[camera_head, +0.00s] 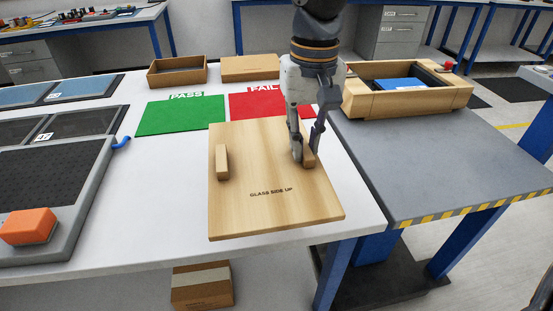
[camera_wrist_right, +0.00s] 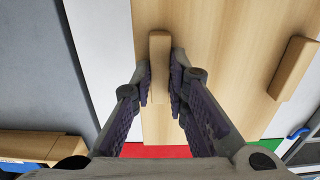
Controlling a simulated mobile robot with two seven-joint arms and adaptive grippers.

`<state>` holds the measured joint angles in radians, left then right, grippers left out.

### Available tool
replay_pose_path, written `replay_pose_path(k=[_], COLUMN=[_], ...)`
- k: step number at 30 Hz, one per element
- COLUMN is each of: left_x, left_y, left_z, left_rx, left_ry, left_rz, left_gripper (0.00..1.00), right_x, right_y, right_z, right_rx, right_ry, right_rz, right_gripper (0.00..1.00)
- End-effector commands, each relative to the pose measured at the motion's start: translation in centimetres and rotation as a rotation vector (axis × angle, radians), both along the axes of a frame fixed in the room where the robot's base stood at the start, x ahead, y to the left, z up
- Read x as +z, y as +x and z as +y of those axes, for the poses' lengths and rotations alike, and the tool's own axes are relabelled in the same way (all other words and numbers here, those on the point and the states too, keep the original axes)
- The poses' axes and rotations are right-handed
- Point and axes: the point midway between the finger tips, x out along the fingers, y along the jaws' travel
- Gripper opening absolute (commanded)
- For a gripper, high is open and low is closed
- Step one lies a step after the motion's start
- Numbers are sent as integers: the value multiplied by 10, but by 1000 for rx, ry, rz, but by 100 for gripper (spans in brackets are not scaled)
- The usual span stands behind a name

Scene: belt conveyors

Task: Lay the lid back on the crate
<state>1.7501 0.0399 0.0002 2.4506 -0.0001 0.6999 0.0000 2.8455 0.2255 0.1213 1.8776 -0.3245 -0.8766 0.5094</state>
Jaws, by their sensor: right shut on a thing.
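The lid (camera_head: 262,207) is a flat light-wood panel marked "GLASS SIDE UP", with two wooden handle blocks. It is over the front right part of the white table; I cannot tell whether it touches the tabletop. My right gripper (camera_head: 304,158) is shut on the right handle block (camera_wrist_right: 159,60). The left handle block (camera_head: 222,162) is free and also shows in the right wrist view (camera_wrist_right: 293,68). The crate (camera_head: 437,102) is an open wooden box on the grey surface at the right, with a blue thing (camera_head: 402,84) inside. My left gripper is not in view.
A green PASS mat (camera_head: 180,117) and a red FAIL mat (camera_head: 243,106) lie behind the lid. Two cardboard boxes (camera_head: 177,75) stand at the table's back. A red button (camera_head: 448,66) is by the crate. The grey surface (camera_head: 440,160) in front of the crate is clear.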

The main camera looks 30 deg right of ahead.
Motion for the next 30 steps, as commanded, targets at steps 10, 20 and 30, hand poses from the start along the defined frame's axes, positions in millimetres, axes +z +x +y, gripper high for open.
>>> replay_pose_path(k=[10, 20, 30], left_x=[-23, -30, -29], left_y=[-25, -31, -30], left_z=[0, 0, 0], left_rx=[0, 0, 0], left_ry=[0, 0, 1], left_rz=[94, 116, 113], left_gripper=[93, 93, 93], right_x=[-68, -107, -109], right_y=[71, 83, 83], right_z=[0, 1, 1], right_rx=[-1, -1, 0], right_ry=[8, 8, 8], right_rz=[16, 9, 3], right_gripper=[0, 0, 0])
